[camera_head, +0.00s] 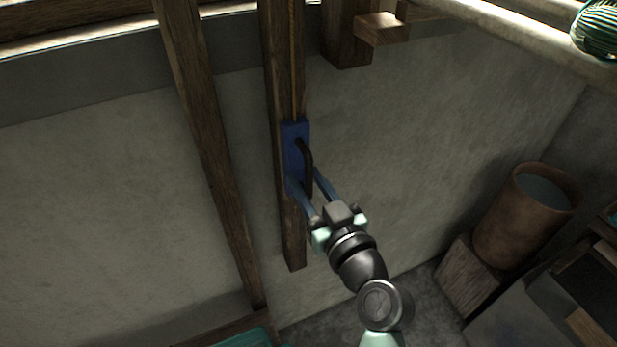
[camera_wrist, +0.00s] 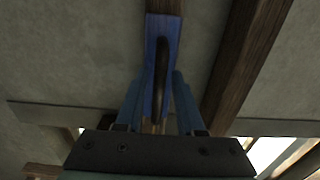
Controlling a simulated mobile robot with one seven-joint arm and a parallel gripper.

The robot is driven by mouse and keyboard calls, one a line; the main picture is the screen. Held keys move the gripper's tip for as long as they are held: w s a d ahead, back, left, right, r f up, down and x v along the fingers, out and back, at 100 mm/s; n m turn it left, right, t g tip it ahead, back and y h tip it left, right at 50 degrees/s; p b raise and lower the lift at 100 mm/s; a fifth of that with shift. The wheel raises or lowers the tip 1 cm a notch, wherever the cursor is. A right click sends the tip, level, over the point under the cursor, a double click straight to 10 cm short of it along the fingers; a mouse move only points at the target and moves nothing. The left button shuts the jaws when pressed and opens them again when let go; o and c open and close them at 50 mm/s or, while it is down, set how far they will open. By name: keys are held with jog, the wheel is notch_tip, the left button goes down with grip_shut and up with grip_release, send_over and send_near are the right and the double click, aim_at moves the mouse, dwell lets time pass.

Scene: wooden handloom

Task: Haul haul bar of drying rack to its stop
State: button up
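The haul bar is a blue plate (camera_head: 291,150) with a black curved handle (camera_head: 308,165), set on an upright wooden post below a thin cord. In the wrist view the blue plate (camera_wrist: 153,45) and the dark handle (camera_wrist: 161,72) show edge-on near the top middle. My gripper (camera_head: 305,178) has its two blue fingers apart, one on each side of the handle's lower part. In the wrist view my gripper (camera_wrist: 157,82) straddles the handle, with a gap visible between the fingers. I cannot tell whether either fingertip touches the plate.
The wooden post (camera_head: 293,235) continues below the plate. A slanted wooden beam (camera_head: 212,150) stands to its left. A pale pole (camera_head: 530,35) crosses the upper right. Bare wall lies around the post.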

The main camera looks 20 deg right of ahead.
jog(key=o, duration=0.9)
jog(key=shift+r, duration=0.3)
jog(key=s+b, duration=0.2)
jog(key=s, duration=0.3)
jog(key=shift+s+d+f, duration=0.1)
jog(key=shift+s+d, duration=0.05)
jog(key=shift+s, duration=0.85)
